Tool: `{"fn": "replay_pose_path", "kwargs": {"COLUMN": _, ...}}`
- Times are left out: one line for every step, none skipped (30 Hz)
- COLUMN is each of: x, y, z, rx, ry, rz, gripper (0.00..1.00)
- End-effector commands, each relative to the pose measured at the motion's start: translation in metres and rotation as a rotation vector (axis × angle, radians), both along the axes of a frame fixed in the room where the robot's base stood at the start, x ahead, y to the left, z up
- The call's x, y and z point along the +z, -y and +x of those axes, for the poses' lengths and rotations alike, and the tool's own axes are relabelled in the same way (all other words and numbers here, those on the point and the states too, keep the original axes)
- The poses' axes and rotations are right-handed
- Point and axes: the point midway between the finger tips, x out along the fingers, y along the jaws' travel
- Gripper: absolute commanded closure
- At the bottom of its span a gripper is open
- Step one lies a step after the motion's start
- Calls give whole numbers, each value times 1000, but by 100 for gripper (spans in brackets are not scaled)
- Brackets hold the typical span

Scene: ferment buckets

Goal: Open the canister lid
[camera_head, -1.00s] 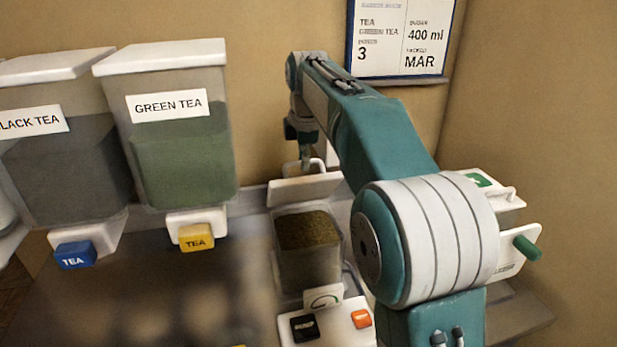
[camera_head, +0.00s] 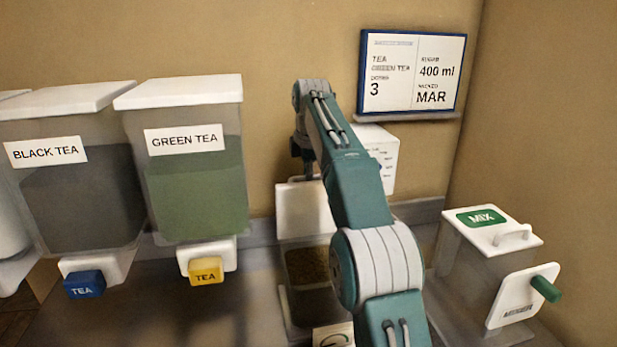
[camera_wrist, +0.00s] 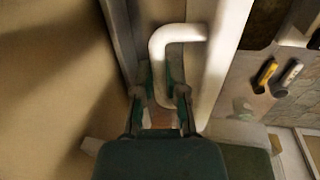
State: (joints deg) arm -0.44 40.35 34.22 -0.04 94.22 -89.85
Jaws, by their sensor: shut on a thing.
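The canister (camera_head: 305,270) is clear with brown contents and stands in the middle of the head view, its right side hidden by my arm. Its white lid (camera_head: 303,212) stands raised at the canister's back edge, with its flat face toward the head camera. In the wrist view the lid (camera_wrist: 226,60) shows nearly edge-on, with a bent white handle (camera_wrist: 177,33) on it. My gripper (camera_wrist: 163,92) is shut on the lid handle, which runs down between its fingers. In the head view my gripper is behind the lid's top edge, its fingertips hidden.
Black tea (camera_head: 62,190) and green tea (camera_head: 195,185) dispensers stand at the left. A mixer box (camera_head: 480,262) with a green-knobbed plate stands at the right. A white box (camera_head: 380,155) and a wall sign (camera_head: 412,72) are behind my arm. Counter left of the canister is clear.

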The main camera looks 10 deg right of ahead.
Motion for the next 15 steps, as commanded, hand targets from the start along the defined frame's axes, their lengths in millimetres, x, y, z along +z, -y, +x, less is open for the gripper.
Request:
{"fn": "replay_pose_path", "kwargs": {"x": -3, "y": 0, "z": 1, "rx": 1, "ry": -6, "rz": 1, "gripper": 100}}
{"fn": "replay_pose_path", "kwargs": {"x": -3, "y": 0, "z": 1, "rx": 1, "ry": -6, "rz": 1, "gripper": 100}}
{"fn": "replay_pose_path", "kwargs": {"x": -3, "y": 0, "z": 1, "rx": 1, "ry": -6, "rz": 1, "gripper": 100}}
{"fn": "replay_pose_path", "kwargs": {"x": -3, "y": 0, "z": 1, "rx": 1, "ry": -5, "rz": 1, "gripper": 100}}
{"fn": "replay_pose_path", "kwargs": {"x": -2, "y": 0, "z": 1, "rx": 1, "ry": -5, "rz": 1, "gripper": 100}}
{"fn": "replay_pose_path", "kwargs": {"x": -2, "y": 0, "z": 1, "rx": 1, "ry": -5, "rz": 1, "gripper": 100}}
{"fn": "replay_pose_path", "kwargs": {"x": -2, "y": 0, "z": 1, "rx": 1, "ry": -5, "rz": 1, "gripper": 100}}
{"fn": "replay_pose_path", "kwargs": {"x": -2, "y": 0, "z": 1, "rx": 1, "ry": -5, "rz": 1, "gripper": 100}}
{"fn": "replay_pose_path", "kwargs": {"x": -2, "y": 0, "z": 1, "rx": 1, "ry": -4, "rz": 1, "gripper": 100}}
{"fn": "replay_pose_path", "kwargs": {"x": -2, "y": 0, "z": 1, "rx": 1, "ry": -4, "rz": 1, "gripper": 100}}
{"fn": "replay_pose_path", "kwargs": {"x": -2, "y": 0, "z": 1, "rx": 1, "ry": -4, "rz": 1, "gripper": 100}}
{"fn": "replay_pose_path", "kwargs": {"x": -2, "y": 0, "z": 1, "rx": 1, "ry": -4, "rz": 1, "gripper": 100}}
{"fn": "replay_pose_path", "kwargs": {"x": -2, "y": 0, "z": 1, "rx": 1, "ry": -4, "rz": 1, "gripper": 100}}
{"fn": "replay_pose_path", "kwargs": {"x": -2, "y": 0, "z": 1, "rx": 1, "ry": -4, "rz": 1, "gripper": 100}}
{"fn": "replay_pose_path", "kwargs": {"x": -1, "y": 0, "z": 1, "rx": 1, "ry": -3, "rz": 1, "gripper": 66}}
